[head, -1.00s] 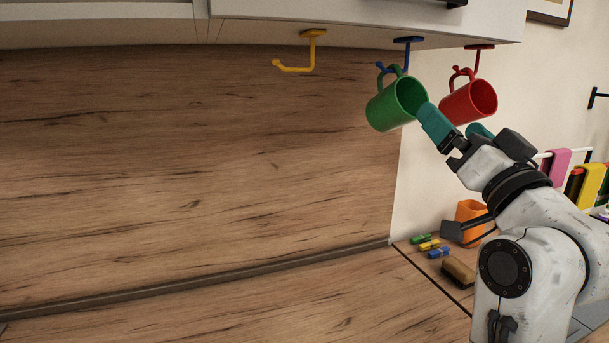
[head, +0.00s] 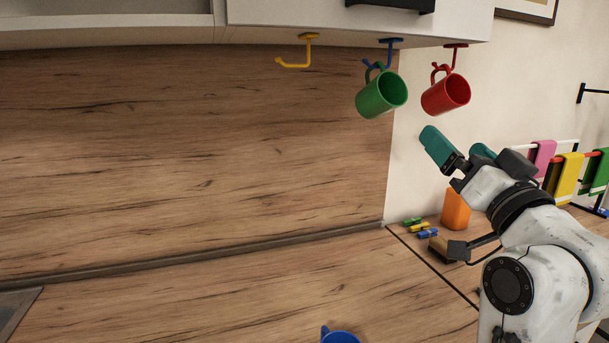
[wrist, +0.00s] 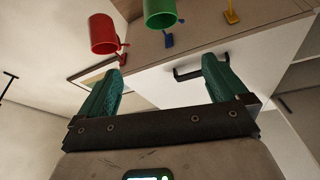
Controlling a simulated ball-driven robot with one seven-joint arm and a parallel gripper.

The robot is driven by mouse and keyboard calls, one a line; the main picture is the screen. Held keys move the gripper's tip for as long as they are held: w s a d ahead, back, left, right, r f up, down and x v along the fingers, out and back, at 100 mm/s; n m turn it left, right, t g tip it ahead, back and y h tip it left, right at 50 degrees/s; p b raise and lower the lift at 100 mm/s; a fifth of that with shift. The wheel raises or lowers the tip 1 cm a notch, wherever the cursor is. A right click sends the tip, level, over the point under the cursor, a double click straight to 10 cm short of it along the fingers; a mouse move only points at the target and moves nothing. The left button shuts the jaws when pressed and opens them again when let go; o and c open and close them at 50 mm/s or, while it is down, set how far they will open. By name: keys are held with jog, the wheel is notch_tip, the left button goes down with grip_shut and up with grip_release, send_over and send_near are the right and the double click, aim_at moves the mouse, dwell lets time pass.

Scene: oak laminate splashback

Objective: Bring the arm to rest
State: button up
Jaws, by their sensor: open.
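My gripper (head: 457,141) is open and empty below the hanging mugs in the head view, apart from both. Its two teal fingers also show spread in the wrist view (wrist: 163,92). A green mug (head: 381,96) hangs tilted by its handle on the blue hook (head: 391,44). A red mug (head: 446,96) hangs tilted on the red hook (head: 456,50). The wrist view also shows the red mug (wrist: 102,34) and the green mug (wrist: 159,13) beyond the fingers.
A yellow hook (head: 297,58) under the cabinet is empty. A blue mug (head: 340,337) is partly visible at the bottom edge. An orange container (head: 456,209), a brush (head: 440,249) and coloured clips (head: 420,228) sit on the counter. Cloths hang on a rack (head: 566,165) at right.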

jog(key=s+d+f+g+h, duration=0.1)
jog(key=s+f+g, duration=0.3)
jog(key=f, duration=0.8)
jog(key=s+d+f+n+g+h, duration=0.1)
jog(key=s+f+g, duration=0.2)
jog(key=f, duration=0.9)
jog(key=s+d+f+g, duration=0.1)
jog(key=s+f+g, duration=0.3)
jog(key=f, duration=0.8)
jog(key=s+f+g, duration=0.3)
jog(key=s+f, duration=0.3)
jog(key=s, duration=0.3)
jog(key=s+d+f+g+h, duration=0.1)
jog(key=s+f+g, duration=0.2)
jog(key=s+f, duration=0.3)
jog(key=s+f+g, duration=0.3)
jog(key=s+f, duration=0.3)
jog(key=s, duration=0.6)
jog(key=shift+s+d+f+g+h, duration=0.2)
jog(key=shift+s+d+g+h, duration=0.05)
jog(key=shift+d+g+h, duration=0.1)
